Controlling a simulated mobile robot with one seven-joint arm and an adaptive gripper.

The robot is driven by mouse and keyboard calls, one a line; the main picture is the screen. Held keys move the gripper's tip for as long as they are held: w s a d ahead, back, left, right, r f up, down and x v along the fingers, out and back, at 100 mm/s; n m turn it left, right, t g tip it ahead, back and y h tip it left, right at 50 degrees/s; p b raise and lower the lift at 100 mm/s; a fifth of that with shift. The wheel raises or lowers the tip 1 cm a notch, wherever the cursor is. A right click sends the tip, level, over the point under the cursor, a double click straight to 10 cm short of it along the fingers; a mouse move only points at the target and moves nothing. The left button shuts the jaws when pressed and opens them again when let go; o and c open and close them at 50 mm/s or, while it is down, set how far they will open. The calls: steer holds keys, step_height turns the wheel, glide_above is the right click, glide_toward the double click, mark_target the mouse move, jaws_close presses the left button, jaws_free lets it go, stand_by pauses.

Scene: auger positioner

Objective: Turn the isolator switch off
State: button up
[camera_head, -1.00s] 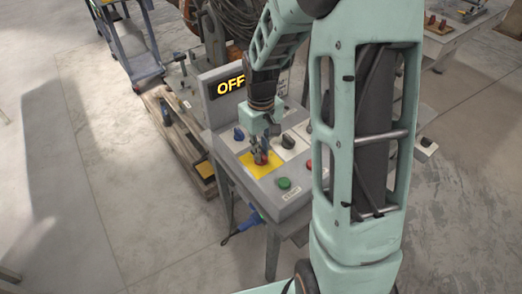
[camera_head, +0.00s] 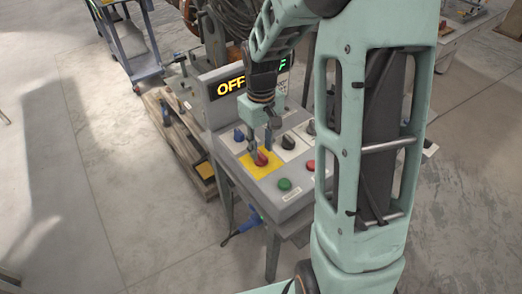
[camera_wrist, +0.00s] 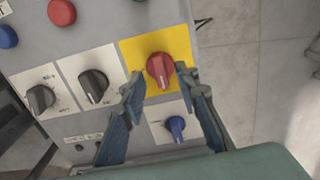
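The isolator switch is a red rotary knob (camera_head: 261,159) on a yellow plate (camera_head: 247,163) at the front of the grey control box. In the wrist view the red knob (camera_wrist: 160,69) sits on its yellow plate (camera_wrist: 183,42), its ridge roughly upright in the picture. My gripper (camera_head: 262,143) is above the knob. In the wrist view my gripper (camera_wrist: 166,82) is open, with one blue-grey finger on each side of the knob's lower part. Nothing is held. I cannot tell if a finger touches the knob.
The sign behind the box (camera_head: 231,87) reads OFF in yellow; a green letter shows right of my arm. Nearby are a blue knob (camera_head: 239,135), a black knob (camera_head: 288,142), a green button (camera_head: 284,184) and a red button (camera_head: 311,165). A wooden pallet (camera_head: 185,135) lies left.

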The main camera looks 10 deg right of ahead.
mark_target(261, 154)
step_height(261, 154, up, 10)
steer(key=shift+f, duration=0.15)
stand_by(0.5)
